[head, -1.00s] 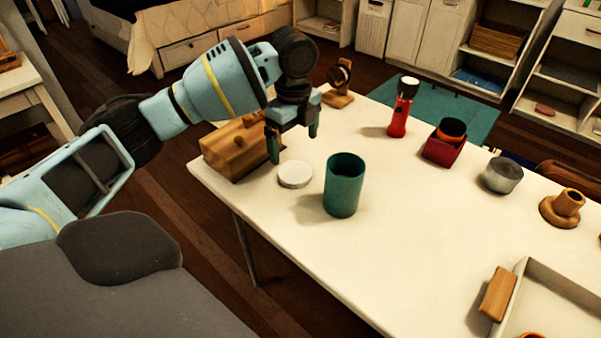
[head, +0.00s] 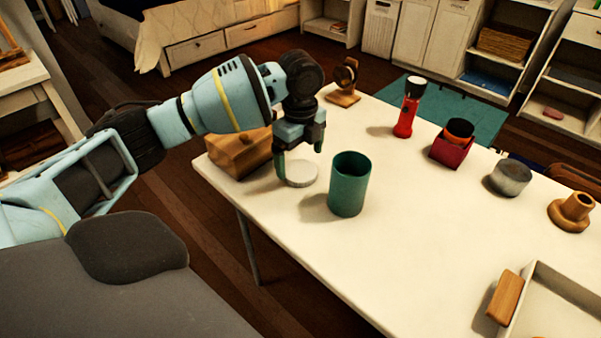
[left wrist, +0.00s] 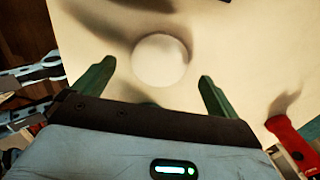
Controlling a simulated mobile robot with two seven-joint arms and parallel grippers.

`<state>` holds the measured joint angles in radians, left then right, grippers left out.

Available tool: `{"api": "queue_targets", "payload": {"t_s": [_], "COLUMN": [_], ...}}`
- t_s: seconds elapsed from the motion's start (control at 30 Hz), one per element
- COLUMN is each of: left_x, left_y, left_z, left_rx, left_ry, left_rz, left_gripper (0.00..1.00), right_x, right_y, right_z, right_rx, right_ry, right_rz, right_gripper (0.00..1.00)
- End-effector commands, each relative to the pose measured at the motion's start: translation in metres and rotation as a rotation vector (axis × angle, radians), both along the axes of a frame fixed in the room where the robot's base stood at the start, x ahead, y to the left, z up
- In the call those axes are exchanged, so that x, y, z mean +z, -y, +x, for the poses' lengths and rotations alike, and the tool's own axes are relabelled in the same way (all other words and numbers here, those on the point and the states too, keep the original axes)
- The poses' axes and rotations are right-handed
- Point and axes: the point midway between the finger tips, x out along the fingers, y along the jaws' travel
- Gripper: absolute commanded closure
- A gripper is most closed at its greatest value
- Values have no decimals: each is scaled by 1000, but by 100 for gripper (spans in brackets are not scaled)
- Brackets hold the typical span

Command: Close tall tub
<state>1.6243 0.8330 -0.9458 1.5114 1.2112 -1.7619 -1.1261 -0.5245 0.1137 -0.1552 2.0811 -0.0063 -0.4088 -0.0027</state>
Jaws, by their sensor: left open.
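The tall green tub (head: 348,185) stands upright and uncovered near the front-left part of the white table. A round white lid (head: 301,174) lies flat on the table just left of the tub. My left gripper (head: 299,165) is open, with its fingers pointing down above the lid. In the left wrist view the lid (left wrist: 160,61) sits between and a little beyond the two green fingertips (left wrist: 157,80), and the fingers do not touch it. The right gripper is not in these views.
A wooden box (head: 240,152) stands at the table's left end, close to my left gripper. A red flashlight (head: 406,112), a red holder (head: 450,148), a grey tin (head: 510,177) and a white tray (head: 553,300) stand farther right. The table's middle is clear.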

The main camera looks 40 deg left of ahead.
Motion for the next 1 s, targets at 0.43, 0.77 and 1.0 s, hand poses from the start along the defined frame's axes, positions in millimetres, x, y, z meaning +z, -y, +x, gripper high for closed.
{"api": "queue_targets", "payload": {"t_s": [0.43, 0.77, 1.0], "left_x": [-32, -32, -32], "left_y": [0, 0, 0], "left_z": [-1, -1, -1], "left_rx": [0, 0, 0], "left_ry": [1, 1, 1], "left_rz": [2, 1, 1], "left_gripper": [3, 19, 50], "right_x": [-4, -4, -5], "right_y": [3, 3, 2], "right_z": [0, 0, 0], "right_rx": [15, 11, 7], "right_ry": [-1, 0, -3], "right_rz": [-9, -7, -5], "right_gripper": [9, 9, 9]}}
